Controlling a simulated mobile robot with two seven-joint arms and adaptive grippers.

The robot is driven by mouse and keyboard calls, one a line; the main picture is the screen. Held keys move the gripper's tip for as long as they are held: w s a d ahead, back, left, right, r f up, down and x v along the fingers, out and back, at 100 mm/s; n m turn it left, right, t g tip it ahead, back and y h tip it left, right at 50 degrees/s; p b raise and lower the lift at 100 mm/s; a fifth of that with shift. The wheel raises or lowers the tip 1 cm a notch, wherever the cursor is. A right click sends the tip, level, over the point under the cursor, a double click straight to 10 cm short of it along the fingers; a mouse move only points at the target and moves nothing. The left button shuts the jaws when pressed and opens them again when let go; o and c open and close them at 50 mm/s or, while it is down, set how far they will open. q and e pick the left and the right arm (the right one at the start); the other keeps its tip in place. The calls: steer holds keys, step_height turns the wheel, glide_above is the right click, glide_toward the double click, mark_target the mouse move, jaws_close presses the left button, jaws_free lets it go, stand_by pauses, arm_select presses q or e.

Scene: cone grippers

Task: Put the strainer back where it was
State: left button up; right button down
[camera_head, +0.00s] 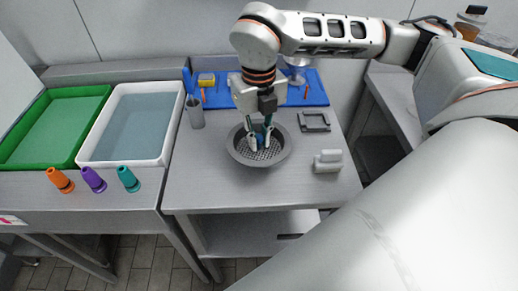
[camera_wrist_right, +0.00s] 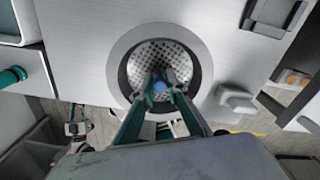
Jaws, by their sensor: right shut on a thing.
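The strainer (camera_head: 242,150) is a round grey dish with a wide rim and a perforated bottom, over the middle of the grey table (camera_head: 205,180). It also shows in the right wrist view (camera_wrist_right: 130,52), with a blue knob (camera_wrist_right: 159,87) at its centre. My right gripper (camera_head: 260,141) comes down from above into the dish, and its fingertips are shut around the blue knob. The fingers hide part of the knob and the perforated bottom. I cannot tell whether the strainer touches the table or hangs just above it. My left gripper is out of view.
A grey square frame (camera_head: 314,129) and a pale grey block (camera_head: 327,167) lie right of the strainer. A grey cup (camera_head: 196,118) and a blue mat (camera_head: 308,91) are behind. A white basin (camera_head: 167,140), a green tray (camera_head: 60,92) and orange (camera_head: 60,181), purple (camera_head: 94,180) and teal (camera_head: 128,180) cones stand left.

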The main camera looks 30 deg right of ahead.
mark_target(259, 149)
steer(key=shift+f, duration=2.2)
steer(key=shift+f, duration=0.15)
steer(key=c, duration=2)
jaws_free()
step_height(259, 149, up, 12)
steer(key=shift+r, duration=0.2)
